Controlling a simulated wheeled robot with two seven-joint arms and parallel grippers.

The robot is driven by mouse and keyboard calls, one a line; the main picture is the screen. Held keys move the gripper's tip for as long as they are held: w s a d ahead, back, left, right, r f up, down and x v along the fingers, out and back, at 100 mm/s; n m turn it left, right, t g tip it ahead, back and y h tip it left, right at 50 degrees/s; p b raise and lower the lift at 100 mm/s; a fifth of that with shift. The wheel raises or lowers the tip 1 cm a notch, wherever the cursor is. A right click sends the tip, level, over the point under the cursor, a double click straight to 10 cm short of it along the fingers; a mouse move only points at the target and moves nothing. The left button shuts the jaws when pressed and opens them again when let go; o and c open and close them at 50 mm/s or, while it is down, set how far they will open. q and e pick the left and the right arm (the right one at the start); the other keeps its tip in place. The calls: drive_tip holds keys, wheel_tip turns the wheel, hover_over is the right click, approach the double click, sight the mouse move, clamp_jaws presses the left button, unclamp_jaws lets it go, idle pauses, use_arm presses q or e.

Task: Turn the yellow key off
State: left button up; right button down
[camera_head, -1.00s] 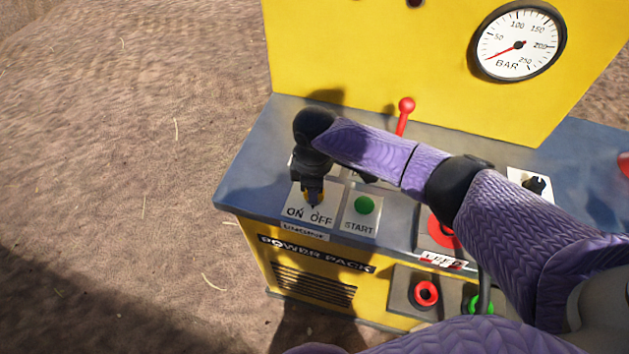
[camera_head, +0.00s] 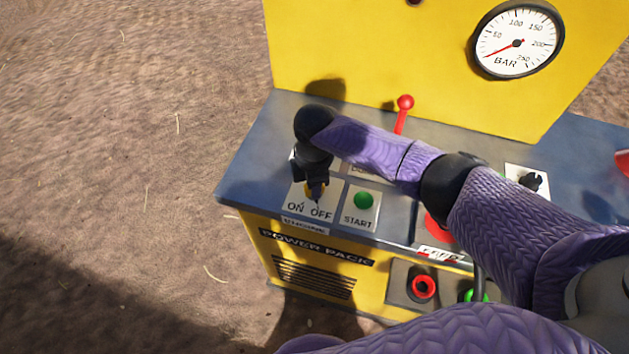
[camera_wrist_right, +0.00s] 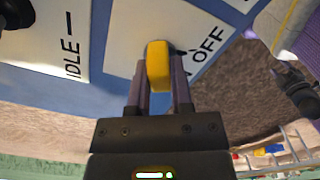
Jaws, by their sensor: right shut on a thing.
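The yellow key (camera_head: 311,188) stands on the white ON/OFF engine plate (camera_head: 295,207) at the left front corner of the panel. My right gripper (camera_head: 317,194) comes down over it and is shut on it. The right wrist view shows the yellow key (camera_wrist_right: 158,66) between the two fingertips (camera_wrist_right: 158,84), with the OFF lettering close to its right. The key's shaft and base are mostly hidden by the fingers. My left gripper does not show in the head view; a dark part, apparently my left gripper (camera_wrist_right: 298,90), shows at the right wrist view's right edge, its jaws unclear.
A green START button (camera_head: 364,200) sits just right of the key's plate. A red lever (camera_head: 402,115) stands behind my right forearm, and a black knob (camera_head: 532,181) is farther right. The pressure gauge (camera_head: 517,42) is on the yellow back wall. Open ground lies left of the panel.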

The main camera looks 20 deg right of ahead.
drive_tip(key=c, duration=0.5)
unclamp_jaws()
wheel_tip(320, 180, up, 9)
drive_tip(key=p, duration=0.3)
drive_tip(key=shift+r+p, duration=0.2)
drive_tip(key=shift+p, duration=0.15)
drive_tip(key=shift+r, duration=0.3)
